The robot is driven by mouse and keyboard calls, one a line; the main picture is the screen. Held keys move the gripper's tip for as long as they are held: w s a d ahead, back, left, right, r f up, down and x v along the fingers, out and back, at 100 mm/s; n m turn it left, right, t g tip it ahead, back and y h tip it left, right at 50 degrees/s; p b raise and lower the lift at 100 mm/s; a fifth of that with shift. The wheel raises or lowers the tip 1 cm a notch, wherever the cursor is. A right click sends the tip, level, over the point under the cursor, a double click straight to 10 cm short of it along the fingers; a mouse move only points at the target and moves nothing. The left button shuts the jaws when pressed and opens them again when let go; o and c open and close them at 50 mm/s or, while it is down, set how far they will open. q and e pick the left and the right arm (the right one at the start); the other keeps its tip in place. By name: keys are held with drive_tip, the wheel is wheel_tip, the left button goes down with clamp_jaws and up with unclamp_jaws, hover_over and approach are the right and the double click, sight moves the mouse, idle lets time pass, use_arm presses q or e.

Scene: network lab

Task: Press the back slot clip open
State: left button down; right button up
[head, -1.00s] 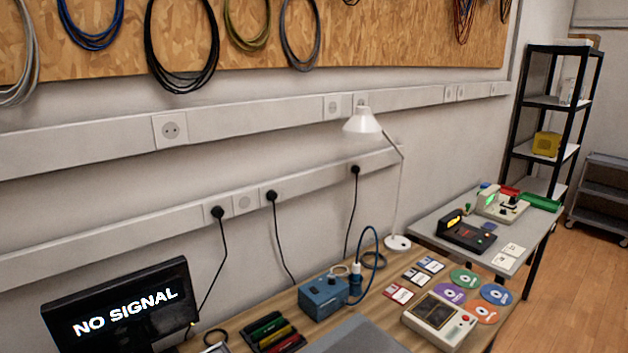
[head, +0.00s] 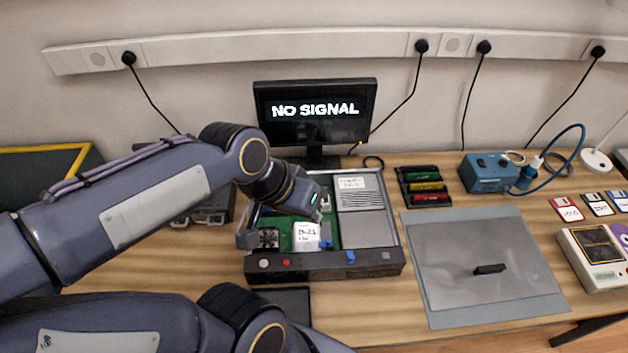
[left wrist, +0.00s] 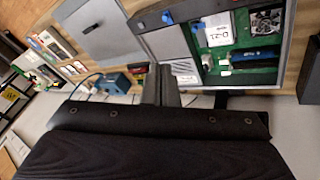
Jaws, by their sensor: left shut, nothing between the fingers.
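The open computer case (head: 393,232) stands on the bench in the head view, its green board (head: 283,226) partly covered by my left arm. A white labelled block (head: 306,237) sits on the board. In the left wrist view a long blue and dark part, probably a slot (left wrist: 257,55), lies on the board with a small white piece (left wrist: 224,65) near one end. I cannot make out which clip is the back one. My left gripper (left wrist: 161,84) is shut and empty; in the head view its hand is above the case and its fingertips are unclear. My right gripper is not visible.
A monitor (head: 316,112) reading NO SIGNAL stands behind the case. To the right lie a rack of coloured modules (head: 425,187), a blue box (head: 488,172) and a grey side panel (head: 484,256) with a dark handle. A grey grilled unit (head: 364,198) fills the case's right side.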

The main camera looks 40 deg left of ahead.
use_arm(q)
drive_tip(key=w+a+g+y, duration=0.1)
drive_tip(key=w+a+g, duration=0.1)
drive_tip(key=w+a, duration=0.45)
drive_tip(key=w+a+f+n+g+p, duration=0.1)
drive_tip(key=w+a+f+g, duration=0.1)
drive_tip(key=w+a+f, duration=0.3)
drive_tip(key=w+a+f+n+g+y+p, duration=0.1)
drive_tip(key=w+a+f+n, duration=0.1)
drive_tip(key=w+a+f, duration=0.4)
drive_tip(key=w+f, duration=0.4)
drive_tip(key=f, duration=0.2)
drive_tip(key=shift+w+f+g, duration=0.2)
drive_tip(key=shift+w+g, duration=0.15)
drive_tip(key=shift+g, duration=0.05)
drive_tip(key=shift+a, duration=0.1)
drive_tip(key=shift+s+f+b, duration=0.15)
drive_tip(key=shift+f+b, duration=0.75)
drive_tip(key=shift+f, duration=0.85)
drive_tip(key=shift+s+f+b, duration=0.15)
drive_tip(key=shift+f+b, duration=0.7)
drive_tip(key=shift+f, duration=0.9)
